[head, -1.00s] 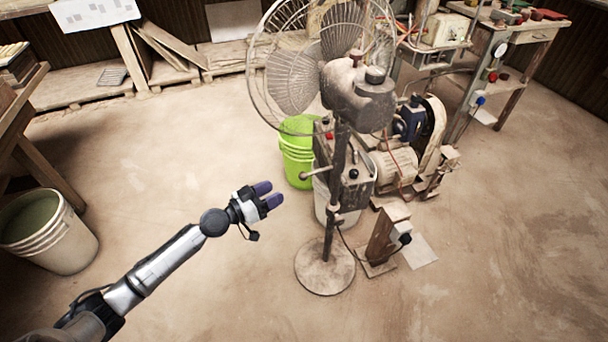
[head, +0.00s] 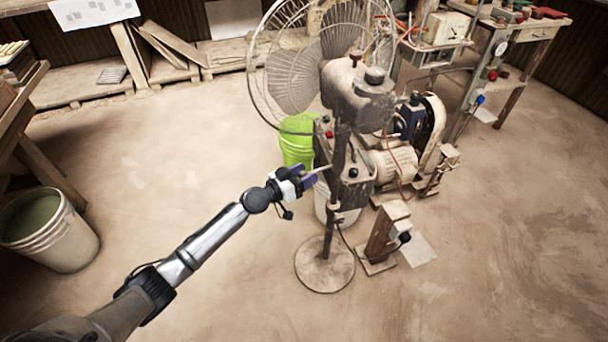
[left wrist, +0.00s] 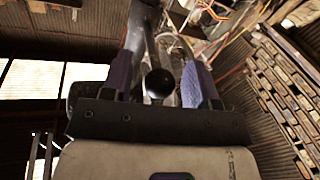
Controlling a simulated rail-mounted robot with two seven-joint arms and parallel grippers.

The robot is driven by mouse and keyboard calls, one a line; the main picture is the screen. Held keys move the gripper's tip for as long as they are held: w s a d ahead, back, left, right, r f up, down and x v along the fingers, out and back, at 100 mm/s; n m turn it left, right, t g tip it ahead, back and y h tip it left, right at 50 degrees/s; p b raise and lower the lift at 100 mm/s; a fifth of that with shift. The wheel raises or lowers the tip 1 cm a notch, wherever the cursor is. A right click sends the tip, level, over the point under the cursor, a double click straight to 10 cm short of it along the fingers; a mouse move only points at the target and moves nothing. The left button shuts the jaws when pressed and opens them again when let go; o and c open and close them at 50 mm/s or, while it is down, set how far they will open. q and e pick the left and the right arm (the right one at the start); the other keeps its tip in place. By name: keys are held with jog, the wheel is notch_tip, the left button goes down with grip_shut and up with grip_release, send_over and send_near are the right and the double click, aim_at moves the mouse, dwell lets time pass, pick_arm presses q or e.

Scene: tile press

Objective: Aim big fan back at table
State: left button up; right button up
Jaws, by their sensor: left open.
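The big pedestal fan (head: 356,103) stands in the middle, with its motor housing toward me and its wire cage (head: 262,75) on the far side, toward the upper left. Its pole (head: 329,230) rises from a round base (head: 325,268). My left gripper (head: 312,176) is open beside the pole, below the motor, at the rod that sticks out to the left. In the left wrist view a dark round knob (left wrist: 158,83) shows between the two purple fingers; I cannot tell whether they touch it. My right gripper is out of view.
A wooden table (head: 25,105) stands at the left edge, with a bucket (head: 75,240) near it. A workbench (head: 535,35) is at the back right. A green bucket (head: 296,150), a motor unit (head: 395,165) and a wooden block stand (head: 385,238) crowd the fan.

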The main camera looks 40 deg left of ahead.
pick_arm(q)
grip_shut()
dwell(0.5)
